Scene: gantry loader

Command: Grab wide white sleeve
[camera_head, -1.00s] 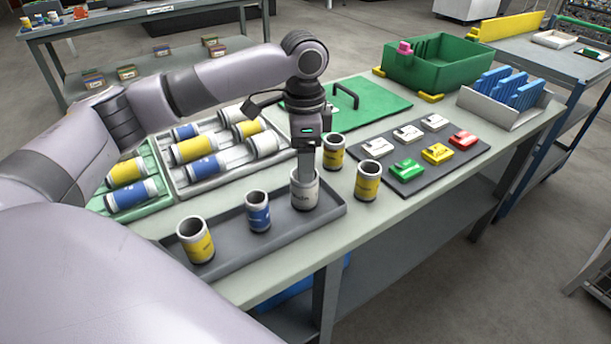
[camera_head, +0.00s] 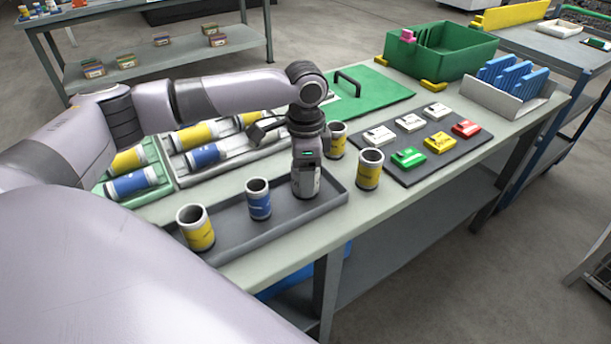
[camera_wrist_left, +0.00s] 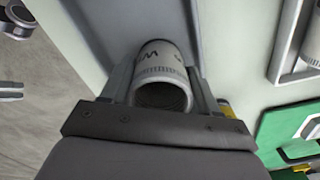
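The wide white sleeve (camera_head: 305,188) stands upright at the right end of a dark grey tray (camera_head: 277,226) in the head view, mostly hidden behind my left gripper (camera_head: 306,182). In the left wrist view the sleeve (camera_wrist_left: 161,62) shows its dark open mouth close to the palm, with part of its dark lettering on the white wall. The fingers of my left gripper (camera_wrist_left: 163,85) lie one on each side of it, very close to its wall. I cannot tell whether they press on it. My right gripper is not in view.
A blue-banded sleeve (camera_head: 259,203) and a yellow-banded sleeve (camera_head: 198,234) stand in the tray, left of the gripper. Two yellow-banded sleeves (camera_head: 369,173) (camera_head: 337,143) stand close on the right. Racks of lying sleeves (camera_head: 205,157) are behind. A dark mat (camera_head: 455,158) holds coloured blocks.

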